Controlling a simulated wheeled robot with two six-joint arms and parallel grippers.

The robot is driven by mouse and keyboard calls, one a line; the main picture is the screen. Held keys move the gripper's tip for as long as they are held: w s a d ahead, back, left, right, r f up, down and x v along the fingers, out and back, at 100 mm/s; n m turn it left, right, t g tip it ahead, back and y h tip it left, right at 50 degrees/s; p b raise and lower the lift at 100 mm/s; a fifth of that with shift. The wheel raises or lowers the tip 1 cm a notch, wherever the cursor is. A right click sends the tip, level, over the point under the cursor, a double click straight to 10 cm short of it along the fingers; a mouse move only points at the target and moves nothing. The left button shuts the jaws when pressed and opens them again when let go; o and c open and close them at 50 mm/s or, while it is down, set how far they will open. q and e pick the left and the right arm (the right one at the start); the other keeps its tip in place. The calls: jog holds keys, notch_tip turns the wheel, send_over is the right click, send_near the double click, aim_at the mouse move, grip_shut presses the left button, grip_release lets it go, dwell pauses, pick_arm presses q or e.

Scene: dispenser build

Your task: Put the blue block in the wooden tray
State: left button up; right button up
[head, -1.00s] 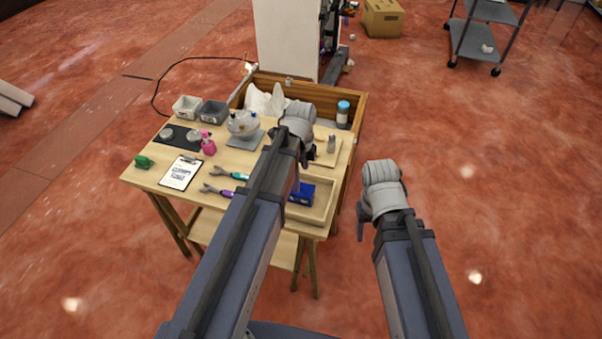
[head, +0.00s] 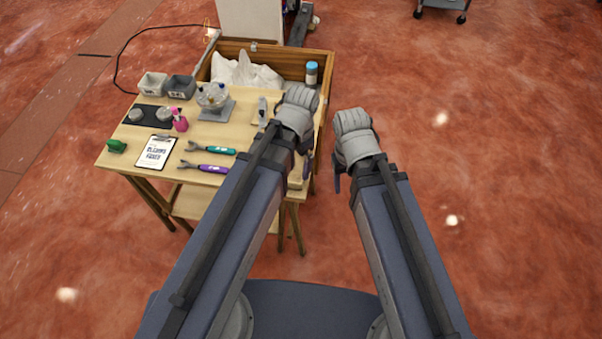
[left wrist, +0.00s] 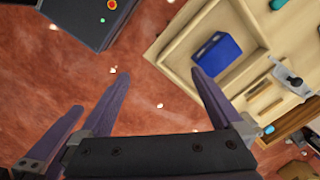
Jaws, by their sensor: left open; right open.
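The blue block (left wrist: 217,58) lies inside the wooden tray (left wrist: 175,38), close to one wall, in the left wrist view. In the head view my left arm hides the block and most of the tray; only a strip of pale wood shows beside it. My left gripper (head: 306,166) is by the table's right end. In the left wrist view its two dark fingers (left wrist: 162,76) are apart with nothing between them, and the tray lies beyond the right finger. My right gripper (head: 338,182) hangs over the floor right of the table, open, apart from the block.
The table holds a clipboard (head: 156,151), a pink spray bottle (head: 180,121), a teal-handled tool (head: 220,151), a purple-handled tool (head: 213,169) and two small bins. A wooden box (head: 322,62) with a blue-capped bottle (head: 311,73) stands behind. Floor right of the table is clear.

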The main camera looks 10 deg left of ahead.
pick_arm(q)
jog(key=s+d+n, duration=0.1)
jog(key=s+n, duration=0.2)
jog(key=s+d+n, duration=0.1)
jog(key=s+n, duration=0.1)
jog(key=shift+d, duration=0.3)
dwell(0.9)
